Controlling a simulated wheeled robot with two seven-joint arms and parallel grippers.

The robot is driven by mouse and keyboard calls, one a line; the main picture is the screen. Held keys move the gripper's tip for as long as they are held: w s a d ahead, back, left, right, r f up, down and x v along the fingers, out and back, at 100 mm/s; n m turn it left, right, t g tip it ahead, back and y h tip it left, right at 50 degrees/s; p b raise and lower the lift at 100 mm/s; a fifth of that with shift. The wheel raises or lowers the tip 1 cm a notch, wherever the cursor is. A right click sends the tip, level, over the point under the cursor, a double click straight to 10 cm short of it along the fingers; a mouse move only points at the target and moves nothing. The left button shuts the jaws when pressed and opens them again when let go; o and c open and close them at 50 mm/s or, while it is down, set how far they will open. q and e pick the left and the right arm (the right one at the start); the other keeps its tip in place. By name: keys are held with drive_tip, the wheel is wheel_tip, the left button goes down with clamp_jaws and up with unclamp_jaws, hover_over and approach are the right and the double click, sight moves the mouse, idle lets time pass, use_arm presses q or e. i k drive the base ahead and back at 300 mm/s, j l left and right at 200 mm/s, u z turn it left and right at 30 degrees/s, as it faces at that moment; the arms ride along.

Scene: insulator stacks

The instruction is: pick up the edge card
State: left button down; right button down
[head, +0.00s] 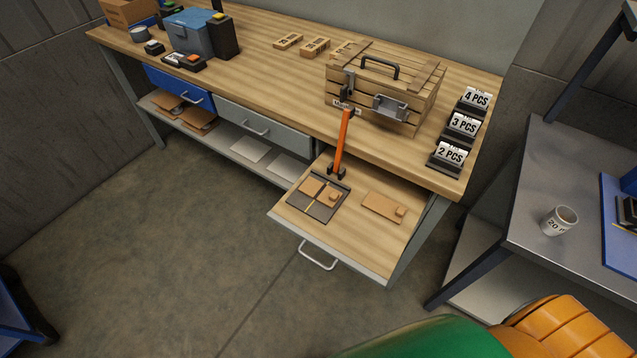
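No card is clearly marked as the edge card, so I cannot tell which one it is. White cards reading "4 PCS" (477,98), "3 PCS" (463,124) and "2 PCS" (452,153) stand in dark holders in a row along the bench's right end. In the open drawer (356,247), a dark tray (297,201) holds small tan pieces, and a tan flat piece (379,206) with a small raised block lies to its right. Neither of my grippers is in view.
A wooden crate (412,118) with a black handle stands on the bench (268,78). An orange-handled tool (342,143) rises from the drawer. A blue-lidded box (188,35) is at the left. A grey table (540,185) with a mug (559,221) is at the right.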

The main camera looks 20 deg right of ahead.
sight(320, 192)
drive_tip(key=i+j+z, duration=0.1)
drive_tip(key=z, duration=0.3)
drive_tip(key=j+z, duration=0.3)
drive_tip(key=z, duration=0.15)
drive_tip(key=j+z, duration=0.25)
drive_tip(key=z, duration=0.15)
drive_tip(key=j+z, duration=0.25)
drive_tip(key=z, duration=0.15)
